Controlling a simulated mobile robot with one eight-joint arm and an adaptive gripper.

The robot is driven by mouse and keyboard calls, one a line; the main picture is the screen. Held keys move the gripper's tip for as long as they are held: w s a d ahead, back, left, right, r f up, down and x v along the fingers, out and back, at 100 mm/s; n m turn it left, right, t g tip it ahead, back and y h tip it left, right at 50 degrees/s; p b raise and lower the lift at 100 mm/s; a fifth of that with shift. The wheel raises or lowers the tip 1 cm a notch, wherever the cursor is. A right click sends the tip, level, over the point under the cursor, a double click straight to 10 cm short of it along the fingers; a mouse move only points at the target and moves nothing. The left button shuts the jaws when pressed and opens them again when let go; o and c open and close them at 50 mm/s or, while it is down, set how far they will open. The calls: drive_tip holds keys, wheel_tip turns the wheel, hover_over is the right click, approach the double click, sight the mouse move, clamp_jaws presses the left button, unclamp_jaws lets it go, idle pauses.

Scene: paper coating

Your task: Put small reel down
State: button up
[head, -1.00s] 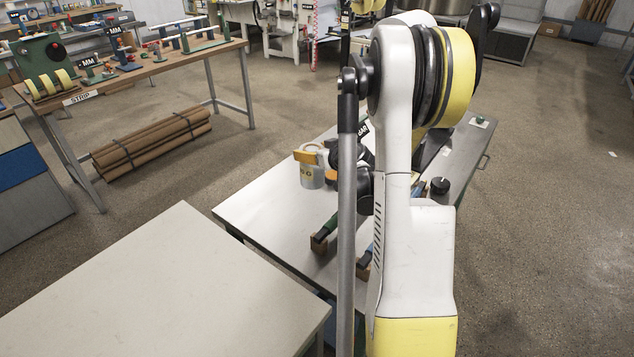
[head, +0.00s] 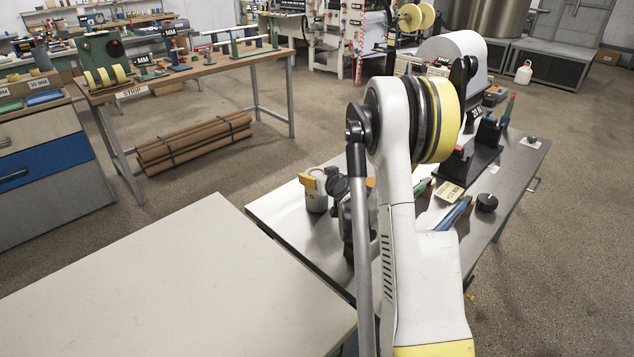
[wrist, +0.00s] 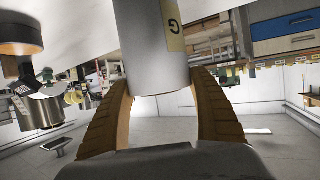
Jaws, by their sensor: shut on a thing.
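My gripper (wrist: 160,78) has its two ribbed tan fingers shut on a pale grey cylinder (wrist: 153,45) with a yellow label bearing a G. In the head view the same cylinder (head: 317,200) is upright over the left part of the metal-topped bench (head: 283,207), with a tan finger at its upper side. I cannot tell whether its base touches the bench. Nothing in the grip clearly looks like a reel. My arm hides the middle of the bench. Several yellow reels (head: 105,76) sit on the wooden bench at the left.
A pale empty table (head: 170,275) fills the lower left. On the metal bench, a black round piece (head: 487,203), a blue-handled tool (head: 453,214) and a black stand (head: 470,170) lie right of my arm. A large white roll (head: 453,55) stands behind. The bench's near-left edge is clear.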

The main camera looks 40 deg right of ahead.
drive_tip(key=shift+f, duration=0.3)
drive_tip(key=o, duration=1.4)
